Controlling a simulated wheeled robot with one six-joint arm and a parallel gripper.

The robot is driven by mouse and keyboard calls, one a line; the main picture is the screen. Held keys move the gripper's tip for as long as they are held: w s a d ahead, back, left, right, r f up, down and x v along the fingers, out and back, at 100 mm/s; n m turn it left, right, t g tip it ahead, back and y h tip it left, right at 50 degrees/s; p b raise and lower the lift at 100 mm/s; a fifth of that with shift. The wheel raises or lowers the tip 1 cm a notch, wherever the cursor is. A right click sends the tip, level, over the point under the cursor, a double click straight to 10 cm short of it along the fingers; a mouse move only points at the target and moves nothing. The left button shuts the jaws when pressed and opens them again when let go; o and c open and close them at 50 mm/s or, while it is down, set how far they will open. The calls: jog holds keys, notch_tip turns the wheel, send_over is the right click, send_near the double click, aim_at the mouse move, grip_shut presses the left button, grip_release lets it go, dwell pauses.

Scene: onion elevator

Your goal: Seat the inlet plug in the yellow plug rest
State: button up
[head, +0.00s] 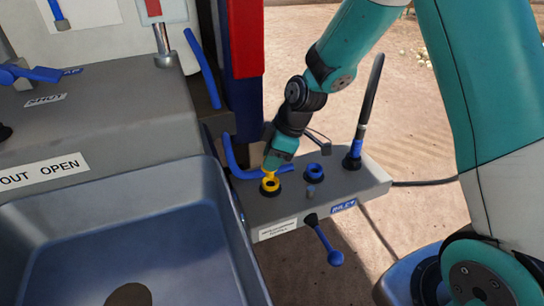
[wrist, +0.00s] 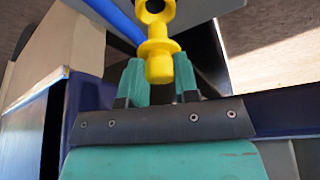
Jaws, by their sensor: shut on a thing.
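The yellow plug rest (head: 270,186) is a yellow ring with a dark opening in a black collar, on top of the grey box. My gripper (head: 272,162) is just above and behind it, pointing down. In the wrist view my gripper (wrist: 157,80) is shut on a yellow plug (wrist: 159,65) with a rounded end and a wider collar. A yellow ring with a dark opening, seemingly the rest, also shows at the top of the wrist view (wrist: 157,8). The two overlap in both views, so I cannot tell whether they touch.
A blue-ringed socket (head: 318,173) is right of the rest. A black upright lever (head: 366,110) stands behind it. A blue-knobbed lever (head: 327,240) hangs at the box's front. A blue curved bar (head: 240,168) passes close to the gripper. A grey basin (head: 120,240) is left.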

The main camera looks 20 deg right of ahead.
jog(key=shift+d+f, duration=0.1)
jog(key=shift+f, duration=0.2)
dwell(0.4)
jog(key=shift+f+b, duration=0.35)
jog(key=shift+b, duration=0.1)
jog(key=shift+f, duration=0.35)
jog(key=shift+f+b, duration=0.4)
jog(key=shift+b, duration=0.05)
jog(key=shift+f, duration=0.2)
jog(key=shift+f+b, duration=0.3)
jog(key=shift+b, duration=0.05)
jog(key=shift+f, duration=0.3)
dwell(0.5)
